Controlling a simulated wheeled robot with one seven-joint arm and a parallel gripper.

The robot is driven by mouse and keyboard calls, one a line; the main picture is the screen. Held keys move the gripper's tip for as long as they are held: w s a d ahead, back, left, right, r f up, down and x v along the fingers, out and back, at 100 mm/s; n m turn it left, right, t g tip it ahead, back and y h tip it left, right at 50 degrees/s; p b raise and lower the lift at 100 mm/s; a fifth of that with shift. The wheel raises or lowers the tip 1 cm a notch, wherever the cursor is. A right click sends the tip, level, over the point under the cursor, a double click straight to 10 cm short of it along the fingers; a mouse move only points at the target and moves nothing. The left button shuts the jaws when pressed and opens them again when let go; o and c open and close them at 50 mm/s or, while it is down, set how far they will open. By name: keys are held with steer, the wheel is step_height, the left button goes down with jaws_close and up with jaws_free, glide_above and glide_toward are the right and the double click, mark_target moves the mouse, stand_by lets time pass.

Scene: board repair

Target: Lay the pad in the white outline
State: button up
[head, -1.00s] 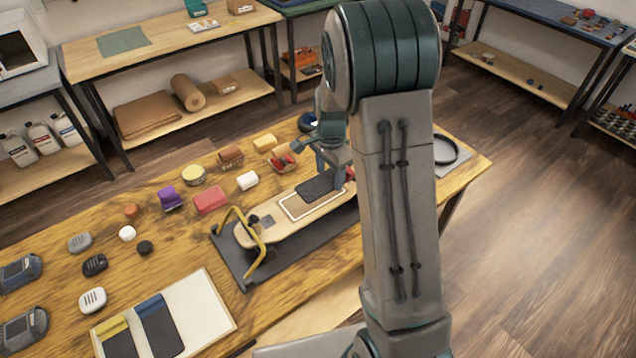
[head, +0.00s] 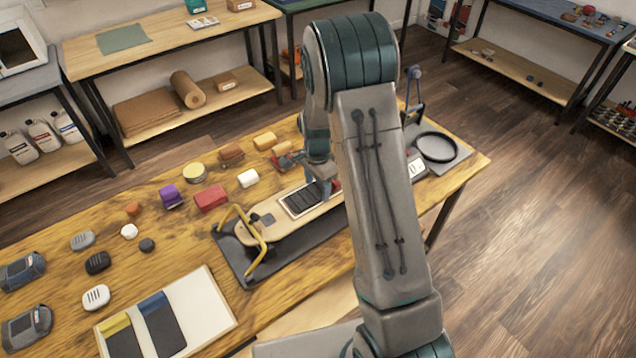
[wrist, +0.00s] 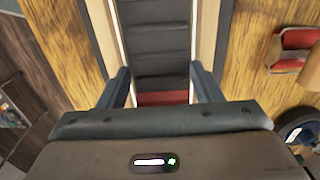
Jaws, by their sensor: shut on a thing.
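The dark ribbed pad (head: 300,200) lies along the skateboard deck (head: 283,227), within the white outline (head: 282,203) as far as I can see. In the wrist view the pad (wrist: 162,45) runs straight away from me, with a white line (wrist: 120,45) along each side. My gripper (wrist: 163,85) is shut on the pad's red end tab (wrist: 162,98), low over the deck. Whether the pad rests flat or hovers slightly is hard to tell. My gripper and arm hide the outline's right end in the head view.
A yellow clamp frame (head: 262,243) stands over the deck's left end. A tray (head: 205,305) with yellow-tabbed and blue-tabbed pads lies front left. Coloured blocks (head: 211,199) lie behind the board. A black ring (head: 436,147) lies to the right.

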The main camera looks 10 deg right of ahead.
mark_target(317, 190)
steer(key=o, duration=1)
steer(key=shift+c, duration=0.2)
steer(key=s+r+n, duration=0.2)
steer(key=s+r, duration=0.1)
steer(key=r, duration=0.6)
steer(key=s+r+n, duration=0.2)
steer(key=s+r, duration=0.1)
steer(key=r, duration=0.6)
steer(key=s+r+n+t, duration=0.3)
steer(key=s+n, duration=0.6)
steer(key=s, duration=1)
steer(key=shift+r+n, duration=0.4)
steer(key=shift+r, duration=0.25)
steer(key=shift+s+d, duration=0.1)
